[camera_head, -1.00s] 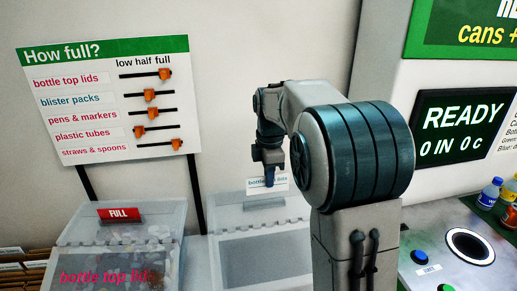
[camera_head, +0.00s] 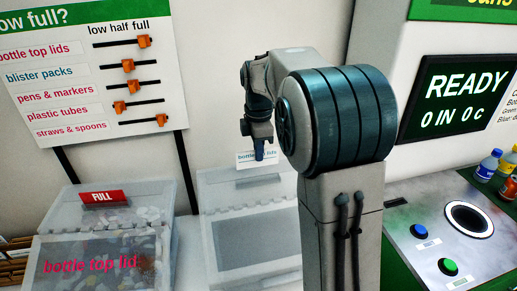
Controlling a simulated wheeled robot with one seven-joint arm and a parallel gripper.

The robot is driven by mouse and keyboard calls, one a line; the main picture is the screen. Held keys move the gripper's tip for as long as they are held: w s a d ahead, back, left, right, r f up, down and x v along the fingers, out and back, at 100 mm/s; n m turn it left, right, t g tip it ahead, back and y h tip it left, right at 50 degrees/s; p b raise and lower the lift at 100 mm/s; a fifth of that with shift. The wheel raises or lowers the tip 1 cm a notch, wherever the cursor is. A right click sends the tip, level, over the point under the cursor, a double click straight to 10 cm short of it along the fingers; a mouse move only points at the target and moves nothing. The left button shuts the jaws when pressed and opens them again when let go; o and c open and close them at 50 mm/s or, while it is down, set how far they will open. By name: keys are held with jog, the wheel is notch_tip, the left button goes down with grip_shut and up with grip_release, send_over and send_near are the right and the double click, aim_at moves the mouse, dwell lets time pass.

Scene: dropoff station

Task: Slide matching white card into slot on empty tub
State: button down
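A small white card (camera_head: 246,161) with "bottle top lids" lettering stands upright at my gripper (camera_head: 259,154). The fingers look shut on it and cover the middle of its text. The card is at the back upper edge of the empty clear tub (camera_head: 211,222), above a grey slot strip on the lid. I cannot tell whether the card touches the slot. The tub's front panel is blank grey. My arm hides the tub's right side.
A full tub (camera_head: 100,220) labelled "bottle top lid", with a red FULL tag (camera_head: 102,197), stands to the left. A "How full?" board (camera_head: 70,85) is behind it. At right are a READY screen (camera_head: 460,98), buttons, a round opening (camera_head: 468,220) and bottles (camera_head: 488,165).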

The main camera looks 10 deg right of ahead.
aim_at(259, 164)
jog(key=shift+f+b, duration=1.6)
jog(key=shift+f, duration=0.85)
jog(key=shift+f+b, duration=0.5)
jog(key=shift+f, duration=0.25)
jog(key=c, duration=1.6)
grip_release()
jog(key=shift+o, duration=0.2)
notch_tip(259, 164, up, 14)
jog(key=shift+f, duration=0.1)
